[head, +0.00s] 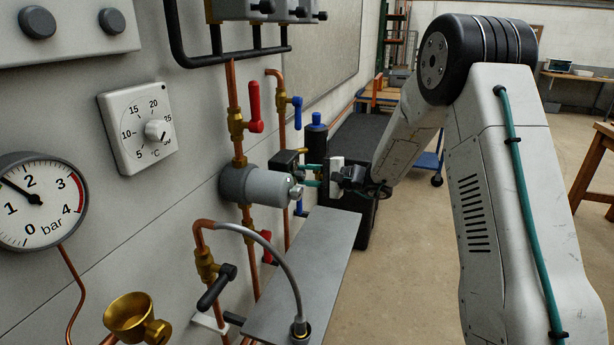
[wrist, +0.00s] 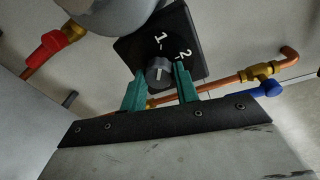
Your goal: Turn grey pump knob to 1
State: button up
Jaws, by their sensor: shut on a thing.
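The grey pump knob (wrist: 158,74) sits on a black square plate (wrist: 185,45) with white marks 1 and 2. A short pale pointer line shows on the knob. It points roughly up in the wrist view, towards the 1; its exact setting is hard to read. My gripper (wrist: 160,87) has its teal fingers on either side of the knob and is shut on it. In the head view my gripper (head: 313,176) reaches the black box (head: 286,160) beside the grey pump body (head: 265,187); the knob is hard to make out there.
A red-handled valve (head: 254,107) and a blue-handled valve (head: 296,112) stand on copper pipes above the pump. A grey shelf (head: 318,265) lies below my gripper, with a hose fitting on it. A thermostat (head: 138,128) and gauge (head: 38,201) are at left. Floor at right is open.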

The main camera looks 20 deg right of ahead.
jog(key=shift+f+n, duration=0.1)
jog(key=shift+n, duration=0.3)
dwell(0.3)
jog(key=o, duration=1)
jog(key=shift+c, duration=0.2)
jog(key=v, duration=0.7)
jog(key=shift+s+d, duration=0.3)
